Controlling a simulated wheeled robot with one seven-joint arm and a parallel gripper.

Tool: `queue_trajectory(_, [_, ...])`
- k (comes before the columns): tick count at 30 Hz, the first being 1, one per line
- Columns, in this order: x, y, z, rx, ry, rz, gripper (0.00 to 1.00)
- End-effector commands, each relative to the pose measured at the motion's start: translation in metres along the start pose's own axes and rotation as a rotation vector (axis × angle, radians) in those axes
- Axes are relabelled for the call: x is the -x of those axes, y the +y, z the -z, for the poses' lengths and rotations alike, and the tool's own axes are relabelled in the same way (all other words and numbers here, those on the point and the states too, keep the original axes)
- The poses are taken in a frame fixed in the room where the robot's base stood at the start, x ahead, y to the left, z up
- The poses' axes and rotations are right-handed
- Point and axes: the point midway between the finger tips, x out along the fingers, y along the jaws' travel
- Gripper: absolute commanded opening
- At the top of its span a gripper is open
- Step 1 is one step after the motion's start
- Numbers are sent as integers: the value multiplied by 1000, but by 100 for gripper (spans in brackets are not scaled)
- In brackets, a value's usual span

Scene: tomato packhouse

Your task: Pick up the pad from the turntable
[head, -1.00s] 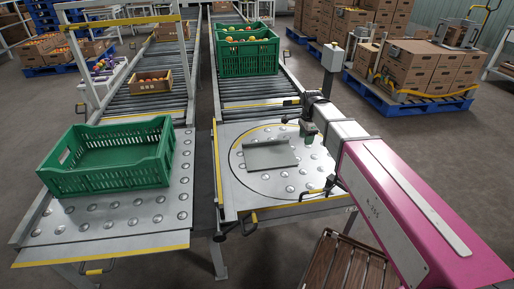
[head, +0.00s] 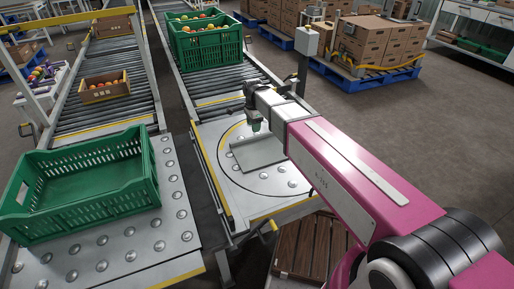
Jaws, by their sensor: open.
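The pad (head: 259,153) is a flat grey rectangular piece lying on the turntable (head: 277,184), a round plate marked by a dark ring and studded with metal balls. My gripper (head: 256,126) is at the end of my pink and grey arm, over the far edge of the pad. It points down and looks small and dark at this distance. My wrist and arm cover the right part of the turntable. I cannot tell from this view how high the fingertips are above the pad.
An empty green crate (head: 84,187) stands on the ball table at left. A green crate of tomatoes (head: 206,44) stands on the roller conveyor behind the turntable. A grey post box (head: 306,42) rises behind my arm.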

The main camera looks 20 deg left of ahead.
Motion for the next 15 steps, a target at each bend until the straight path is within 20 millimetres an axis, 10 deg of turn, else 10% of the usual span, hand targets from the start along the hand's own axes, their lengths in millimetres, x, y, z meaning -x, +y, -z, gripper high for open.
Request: queue_trajectory(15, [-46,-1,0,0,0,-1,49])
